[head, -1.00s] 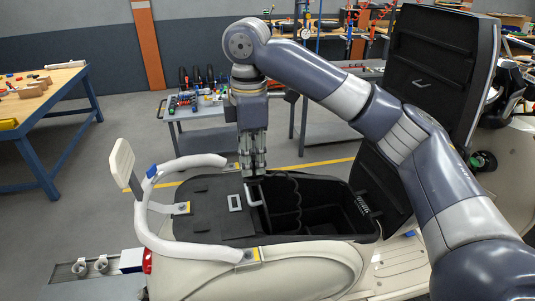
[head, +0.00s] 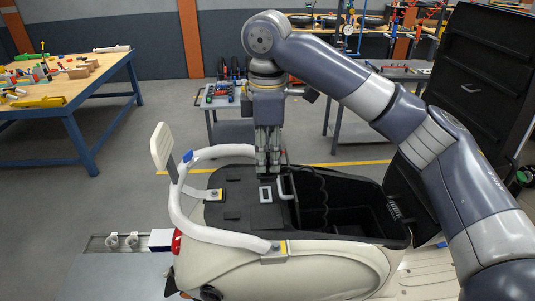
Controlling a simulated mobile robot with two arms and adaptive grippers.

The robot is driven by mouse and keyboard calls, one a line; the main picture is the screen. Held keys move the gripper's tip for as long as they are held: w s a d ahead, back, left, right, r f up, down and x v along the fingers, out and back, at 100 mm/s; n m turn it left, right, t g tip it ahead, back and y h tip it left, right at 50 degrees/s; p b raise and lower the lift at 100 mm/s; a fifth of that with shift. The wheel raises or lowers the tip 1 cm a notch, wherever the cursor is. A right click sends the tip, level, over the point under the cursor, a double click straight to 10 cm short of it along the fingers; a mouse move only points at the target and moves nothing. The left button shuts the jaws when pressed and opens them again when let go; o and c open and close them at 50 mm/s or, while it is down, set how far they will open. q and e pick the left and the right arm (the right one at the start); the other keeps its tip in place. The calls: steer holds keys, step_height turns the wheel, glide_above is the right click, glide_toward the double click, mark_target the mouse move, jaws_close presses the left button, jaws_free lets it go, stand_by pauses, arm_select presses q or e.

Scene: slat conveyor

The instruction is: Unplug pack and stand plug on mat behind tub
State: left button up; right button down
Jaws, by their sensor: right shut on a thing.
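The open tub (head: 345,222) under the raised seat of a cream scooter is black inside. A pale loop handle (head: 286,188), seemingly the pack's, stands at its left end; the pack itself is hard to make out. Left of it, behind the tub, lies a flat dark mat (head: 238,215) with a pale square frame (head: 265,194) on it. My right gripper (head: 269,168) points down over the mat's far right part, near the frame and handle. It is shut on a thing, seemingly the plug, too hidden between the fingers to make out. My left gripper is not in view.
A white grab rail (head: 180,215) curves around the mat, with a pale backrest (head: 162,146) at the left. The raised seat (head: 478,80) stands at the right. A tool cart (head: 222,100) and a blue-legged workbench (head: 70,105) stand behind on open floor.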

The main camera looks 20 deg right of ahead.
steer(key=shift+f+b, duration=0.7)
steer(key=shift+f, duration=4.35)
steer(key=shift+f, duration=1.1)
steer(key=c, duration=1.4)
jaws_free()
steer(key=shift+o, duration=0.2)
step_height(320, 180, up, 12)
